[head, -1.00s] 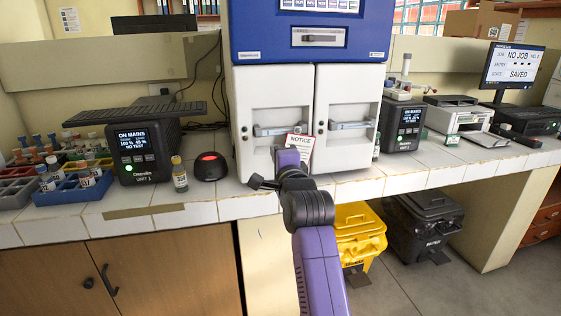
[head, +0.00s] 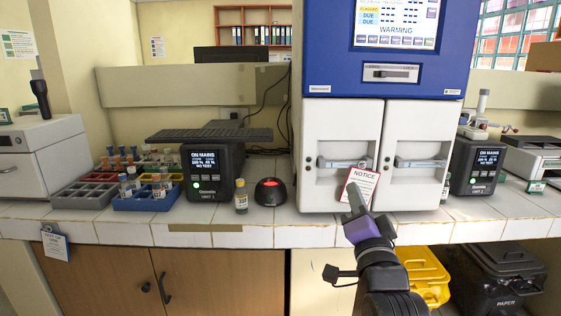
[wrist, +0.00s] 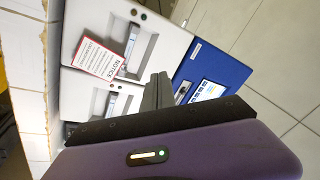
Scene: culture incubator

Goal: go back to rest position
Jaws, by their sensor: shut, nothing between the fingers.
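My gripper (head: 355,205) is raised in front of the bench edge, below the incubator doors. Its fingers are together with nothing between them. It also shows in the wrist view (wrist: 158,92), where the fingers point toward the incubator. The blue and white incubator (head: 400,90) stands on the tiled bench, both white doors shut. The card also shows in the wrist view (wrist: 98,58).
A capped vial (head: 241,199), a round black device with a red top (head: 271,191) and a monitor unit (head: 213,171) stand left of the incubator. Tube racks (head: 147,203) sit further left. Yellow (head: 426,277) and black (head: 507,281) bins stand under the bench.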

